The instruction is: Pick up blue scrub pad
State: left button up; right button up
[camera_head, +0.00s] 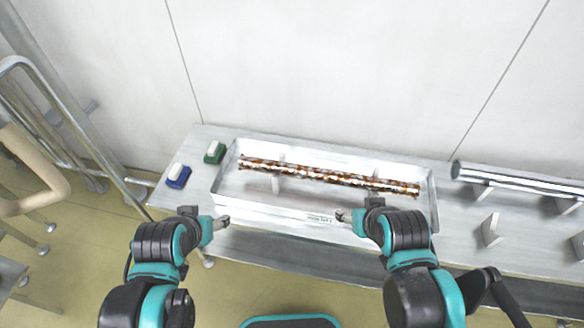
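The blue scrub pad (178,176) lies near the left end of the metal table (205,138), with a pale block-like handle on top. My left gripper (226,220) is in front of the table edge, to the right of and nearer than the blue pad, apart from it. Its fingers look close together, but they are too small to tell whether it is open or shut. My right gripper (341,215) is at the front wall of the metal tray, pointing left, well away from the pad. Its finger opening is also too small to tell.
A green scrub pad (214,152) sits just behind the blue one. A shallow metal tray (280,211) holds a rusty rod (330,176) on supports. A shiny pipe (520,179) rests on brackets at right. A metal railing (75,130) stands left of the table.

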aim_at(176, 178)
jog(key=i+j+z, duration=0.2)
jog(key=j+z, duration=0.15)
jog(key=j, duration=0.55)
jog(key=j+z, duration=0.35)
jog(key=j, duration=0.6)
jog(key=j+z, duration=0.35)
jog(key=j, duration=0.6)
